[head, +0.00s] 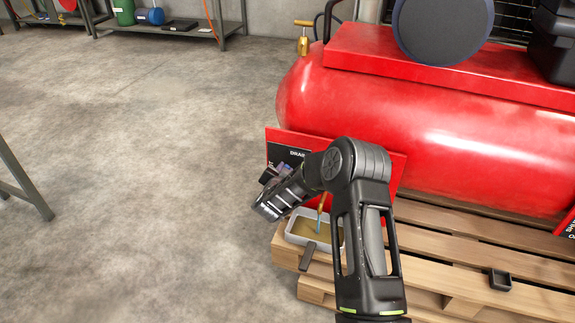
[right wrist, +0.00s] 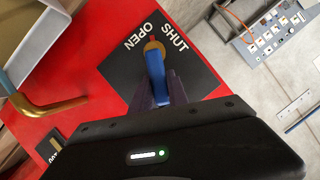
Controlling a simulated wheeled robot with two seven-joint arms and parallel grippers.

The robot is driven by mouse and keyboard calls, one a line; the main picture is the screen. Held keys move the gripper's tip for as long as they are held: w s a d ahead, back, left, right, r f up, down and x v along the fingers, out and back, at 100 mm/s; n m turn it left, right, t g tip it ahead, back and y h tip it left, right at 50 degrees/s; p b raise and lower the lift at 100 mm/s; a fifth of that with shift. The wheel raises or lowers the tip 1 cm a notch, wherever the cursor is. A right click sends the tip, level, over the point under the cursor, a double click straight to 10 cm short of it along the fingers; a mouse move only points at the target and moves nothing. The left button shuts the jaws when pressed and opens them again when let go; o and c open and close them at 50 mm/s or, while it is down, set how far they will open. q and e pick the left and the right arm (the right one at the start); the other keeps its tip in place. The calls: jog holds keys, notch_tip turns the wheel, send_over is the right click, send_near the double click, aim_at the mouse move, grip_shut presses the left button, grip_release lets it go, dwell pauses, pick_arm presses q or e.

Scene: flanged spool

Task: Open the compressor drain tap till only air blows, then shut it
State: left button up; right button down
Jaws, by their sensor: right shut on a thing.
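The drain tap's blue lever (right wrist: 156,75) shows in the right wrist view on a black plate marked OPEN and SHUT (right wrist: 160,40). Its brass pivot lies between the two words, and the lever points away from them, toward my gripper. My right gripper (right wrist: 163,92) is shut on the lever, with a dark finger on each side. In the head view this gripper (head: 272,196) is at the left of the red drain panel (head: 396,165). A brass outlet pipe (right wrist: 45,108) ends over a tray (head: 292,238) of yellowish-brown liquid. A thin bluish streak runs from pipe to tray. My left gripper is out of view.
The red compressor tank (head: 430,130) stands on a wooden pallet (head: 450,278). A small black holder (head: 498,279) sits on the pallet at right. A shelf (head: 165,28) is at the back left. The concrete floor (head: 130,150) at left is clear.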

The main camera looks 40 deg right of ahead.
jog(key=shift+w+a+r+n+p, duration=0.25)
jog(key=shift+r+n+p, duration=0.05)
jog(key=shift+n+p, duration=0.25)
jog(key=shift+w+f+n+g+p, duration=0.1)
jog(key=shift+n+g+p, duration=0.15)
jog(key=shift+g+p, duration=0.15)
jog(key=c, duration=1.3)
grip_release()
jog(key=shift+a, duration=0.1)
jog(key=p+v, duration=0.1)
jog(key=v, duration=0.6)
jog(key=shift+s+a+p, duration=0.25)
jog(key=shift+p, duration=0.1)
